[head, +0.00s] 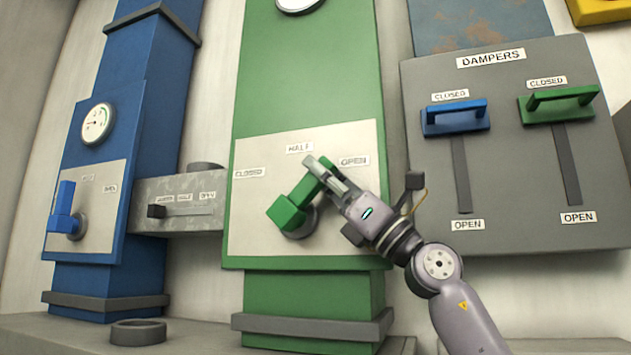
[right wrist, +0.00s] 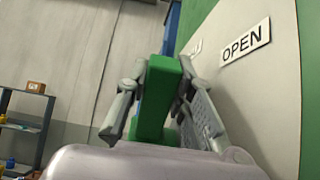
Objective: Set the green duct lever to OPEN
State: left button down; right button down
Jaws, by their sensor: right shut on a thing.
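The green duct lever (head: 291,212) sits on a pale plate on the green duct (head: 310,85). Its handle tilts up and right from its hub, between the HALF label (head: 300,147) and the OPEN label (head: 354,161). The CLOSED label (head: 249,173) is to the left. My right gripper (head: 322,170) is shut on the lever near its upper end. In the right wrist view the green handle (right wrist: 158,95) stands between the two fingers (right wrist: 165,95), with the OPEN label to its right. My left gripper is not in view.
At right, a grey DAMPERS panel (head: 500,185) carries a blue handle (head: 456,116) and a green handle (head: 560,100), both up by CLOSED. At left, a blue duct (head: 150,75) has a blue lever (head: 64,215). A small slider box (head: 180,220) sits between the ducts.

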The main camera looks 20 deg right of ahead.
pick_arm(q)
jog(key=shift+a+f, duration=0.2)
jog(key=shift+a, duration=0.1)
pick_arm(e)
jog(key=shift+f, duration=0.2)
jog(key=c, duration=1.8)
grip_release()
jog(key=shift+o, duration=1.4)
jog(key=shift+s+d, duration=0.1)
jog(key=shift+d, duration=0.1)
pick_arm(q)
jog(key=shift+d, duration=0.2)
pick_arm(e)
jog(key=shift+o, duration=0.8)
jog(key=shift+r, duration=0.1)
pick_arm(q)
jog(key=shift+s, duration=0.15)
pick_arm(e)
jog(key=v, duration=1.2)
